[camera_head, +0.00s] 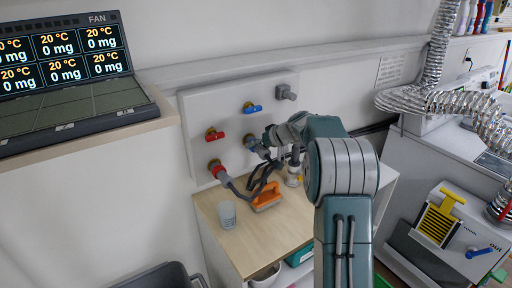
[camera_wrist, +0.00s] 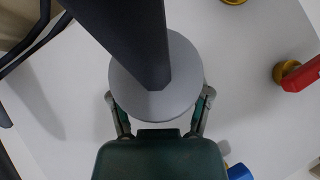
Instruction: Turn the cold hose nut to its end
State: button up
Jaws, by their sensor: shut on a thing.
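The cold hose nut (camera_head: 250,143) is a blue-grey fitting on the white wall board, below the blue-handled valve (camera_head: 252,107). In the wrist view its grey round body (camera_wrist: 185,72) faces me, with the dark hose (camera_wrist: 120,30) running out of it across the upper part. My gripper (camera_head: 266,141) is at the nut. In the wrist view its fingers (camera_wrist: 160,112) stand on either side of the grey body, shut on it. The far side of the nut and the exact finger contacts are hidden.
The red-handled valve (camera_head: 216,134) and the red hose nut (camera_head: 217,169) are to the left. A grey fitting (camera_head: 286,92) is at upper right on the board. Dark hoses (camera_head: 263,178) hang over the wooden top (camera_head: 248,243), near an orange tool (camera_head: 266,196) and a clear cup (camera_head: 227,214).

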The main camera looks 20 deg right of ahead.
jog(key=m+y, duration=0.1)
jog(key=y, duration=0.1)
jog(key=m+y, duration=0.2)
jog(key=shift+d+f+y, duration=0.15)
jog(key=shift+y, duration=0.25)
jog(key=m+t+y, duration=0.1)
jog(key=m+y, duration=0.3)
jog(key=shift+t, duration=0.4)
dwell(0.3)
jog(key=o, duration=1.2)
jog(key=v, duration=1.2)
jog(key=shift+f, duration=0.25)
